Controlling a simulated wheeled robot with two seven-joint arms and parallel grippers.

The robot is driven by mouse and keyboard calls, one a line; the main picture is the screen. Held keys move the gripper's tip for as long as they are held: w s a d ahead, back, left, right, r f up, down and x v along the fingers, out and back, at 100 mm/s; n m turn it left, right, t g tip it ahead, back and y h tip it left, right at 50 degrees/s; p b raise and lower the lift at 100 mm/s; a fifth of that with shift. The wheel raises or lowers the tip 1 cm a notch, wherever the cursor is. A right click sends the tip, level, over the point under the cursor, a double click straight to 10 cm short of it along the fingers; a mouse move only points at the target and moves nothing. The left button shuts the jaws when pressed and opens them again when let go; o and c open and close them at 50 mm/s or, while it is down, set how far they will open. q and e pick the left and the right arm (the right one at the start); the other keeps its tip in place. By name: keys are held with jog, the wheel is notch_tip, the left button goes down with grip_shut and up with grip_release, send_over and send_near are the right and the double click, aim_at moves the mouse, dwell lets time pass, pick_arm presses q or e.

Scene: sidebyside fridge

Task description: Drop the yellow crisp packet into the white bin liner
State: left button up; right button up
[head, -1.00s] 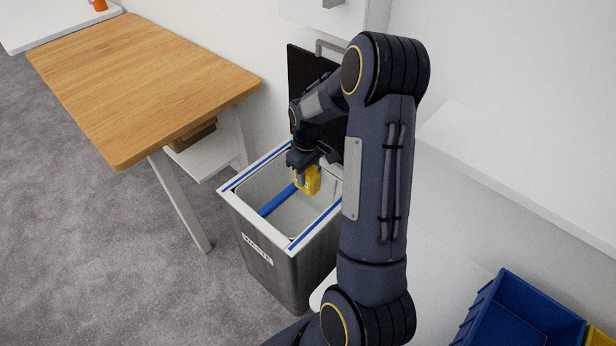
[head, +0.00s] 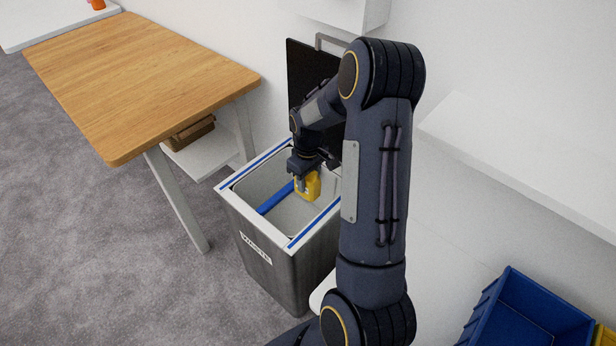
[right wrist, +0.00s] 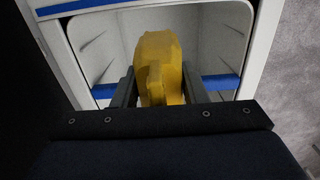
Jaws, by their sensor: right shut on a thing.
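The yellow crisp packet (head: 309,185) hangs in my right gripper (head: 303,179), which is shut on it. In the right wrist view the packet (right wrist: 160,66) sits between the two dark fingers (right wrist: 158,90). The white bin liner (head: 262,186) lines a steel bin labelled as waste (head: 262,250). The packet is over the liner's right compartment, at or just below the rim; the exact depth is hard to tell. A blue divider bar (head: 276,198) crosses the liner, and blue strips run along the rim. My left gripper is out of view.
The bin's black lid (head: 305,75) stands open behind it. A wooden table (head: 140,80) stands to the left. A white shelf (head: 530,150) and a blue crate (head: 525,315) are at the right. Grey floor lies in front.

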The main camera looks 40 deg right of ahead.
jog(key=shift+f, duration=0.4)
jog(key=o, duration=1.1)
jog(key=shift+c, duration=0.2)
jog(key=shift+r+p, duration=0.5)
jog(key=shift+r, duration=3.45)
